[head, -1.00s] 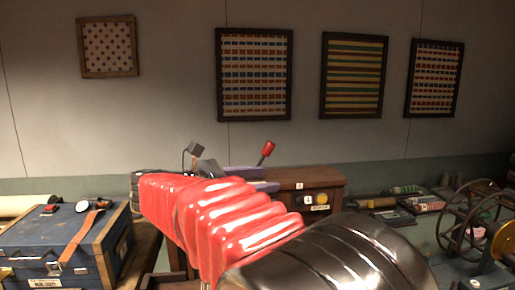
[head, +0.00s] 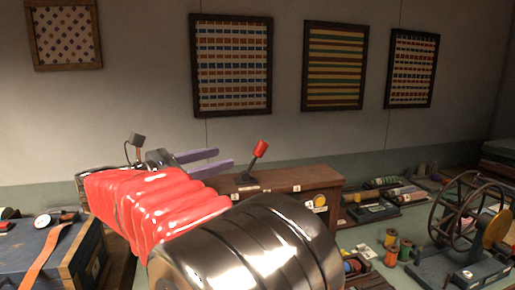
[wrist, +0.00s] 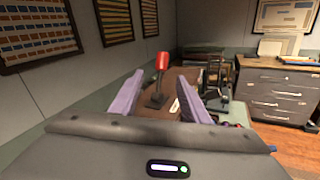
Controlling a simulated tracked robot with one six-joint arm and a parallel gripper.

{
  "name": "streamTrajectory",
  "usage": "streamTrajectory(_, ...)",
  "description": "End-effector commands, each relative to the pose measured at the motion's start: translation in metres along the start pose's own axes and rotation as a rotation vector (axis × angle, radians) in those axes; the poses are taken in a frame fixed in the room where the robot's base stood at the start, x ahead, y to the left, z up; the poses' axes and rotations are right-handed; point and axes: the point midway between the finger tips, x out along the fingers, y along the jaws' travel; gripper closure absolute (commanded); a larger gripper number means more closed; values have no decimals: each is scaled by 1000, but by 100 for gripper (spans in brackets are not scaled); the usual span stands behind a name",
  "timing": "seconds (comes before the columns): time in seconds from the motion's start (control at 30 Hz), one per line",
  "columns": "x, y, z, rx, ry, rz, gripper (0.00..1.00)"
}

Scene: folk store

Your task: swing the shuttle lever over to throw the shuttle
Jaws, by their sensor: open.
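The shuttle lever (head: 257,157) has a red knob on a dark stalk and stands on top of a brown wooden cabinet (head: 285,178). It leans to the right in the head view. My gripper (head: 226,158) has two purple fingers, apart and empty, just left of the lever. In the wrist view the lever (wrist: 160,80) shows between and beyond the open fingers (wrist: 158,98), nearly upright. The fingers do not touch it. My red arm sleeve hides the cabinet's left part.
A blue chest (head: 60,250) stands at the left. A spoked wheel (head: 470,215), thread spools (head: 391,237) and other goods cover the bench at the right. Framed textiles (head: 232,65) hang on the wall. In the wrist view a drawer cabinet (wrist: 275,92) stands beyond at the right.

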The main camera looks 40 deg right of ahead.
Motion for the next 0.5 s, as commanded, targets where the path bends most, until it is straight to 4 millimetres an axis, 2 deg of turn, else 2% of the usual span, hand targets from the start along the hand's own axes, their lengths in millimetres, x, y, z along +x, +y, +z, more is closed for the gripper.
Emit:
streamTrajectory(0.37,10,-4,1,0,-4,-19,58)
streamTrajectory(0.5,20,-4,1,0,-4,-20,58)
